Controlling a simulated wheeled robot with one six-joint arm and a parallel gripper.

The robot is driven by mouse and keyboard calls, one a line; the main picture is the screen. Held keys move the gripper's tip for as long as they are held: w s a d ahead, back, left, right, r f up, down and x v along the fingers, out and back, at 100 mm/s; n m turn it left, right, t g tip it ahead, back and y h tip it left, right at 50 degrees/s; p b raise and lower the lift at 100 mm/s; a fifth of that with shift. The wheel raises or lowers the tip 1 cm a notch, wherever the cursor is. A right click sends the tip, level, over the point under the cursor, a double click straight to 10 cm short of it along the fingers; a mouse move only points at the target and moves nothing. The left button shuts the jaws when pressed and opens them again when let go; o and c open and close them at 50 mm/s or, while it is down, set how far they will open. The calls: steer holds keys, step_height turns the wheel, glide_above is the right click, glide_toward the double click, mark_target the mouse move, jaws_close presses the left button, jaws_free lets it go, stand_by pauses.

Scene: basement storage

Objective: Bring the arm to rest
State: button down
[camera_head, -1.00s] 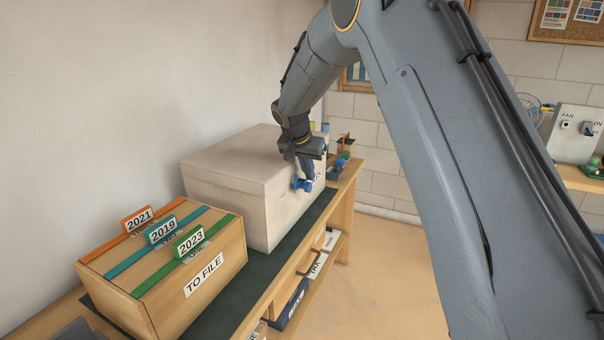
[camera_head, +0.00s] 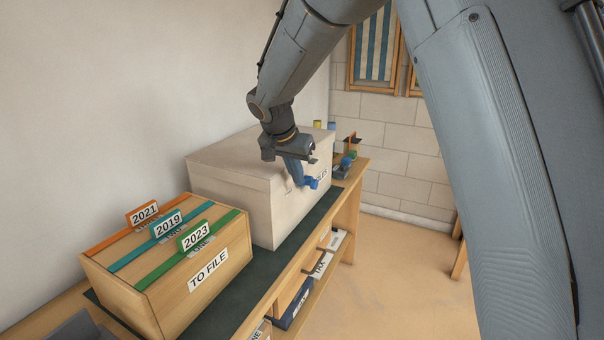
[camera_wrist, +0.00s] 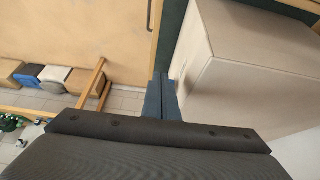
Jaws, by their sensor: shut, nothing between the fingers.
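My gripper (camera_head: 309,184) shows in the head view in front of the large pale box, near its right front side. Its blue fingers are together and hold nothing. In the wrist view the two fingertips (camera_wrist: 161,76) lie side by side, just left of the box in the picture. My arm reaches down from the top of the head view and is bent. The pale lidded box (camera_head: 232,170) stands on the bench, its label partly hidden by my gripper. I cannot tell how wide the gap between my fingers and the box is.
A wooden "TO FILE" box (camera_head: 163,287) with tabs 2021, 2019 and 2023 stands at the front left on a dark green mat (camera_head: 262,287). The bench has a lower shelf holding labelled boxes (camera_head: 322,265). Small items (camera_head: 345,160) stand at the bench's far end. The floor (camera_head: 395,270) at right is clear.

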steer(key=shift+s+d, duration=0.1)
steer(key=s+d+f+n+g+y, duration=0.1)
steer(key=s+d+f+n, duration=0.1)
steer(key=s, duration=0.9)
steer(key=s+d+f+n+g+y, duration=0.1)
steer(key=s+d+f+n+g, duration=0.1)
steer(key=s+d+f, duration=0.2)
steer(key=s+d+f+n+g, duration=0.1)
steer(key=s+d, duration=0.7)
steer(key=s, duration=1)
step_height(320, 180, down, 3)
steer(key=shift+s+r+n+y, duration=0.2)
steer(key=shift+n+y, duration=0.2)
steer(key=shift+n, duration=0.2)
steer(key=c, duration=2.5)
jaws_free()
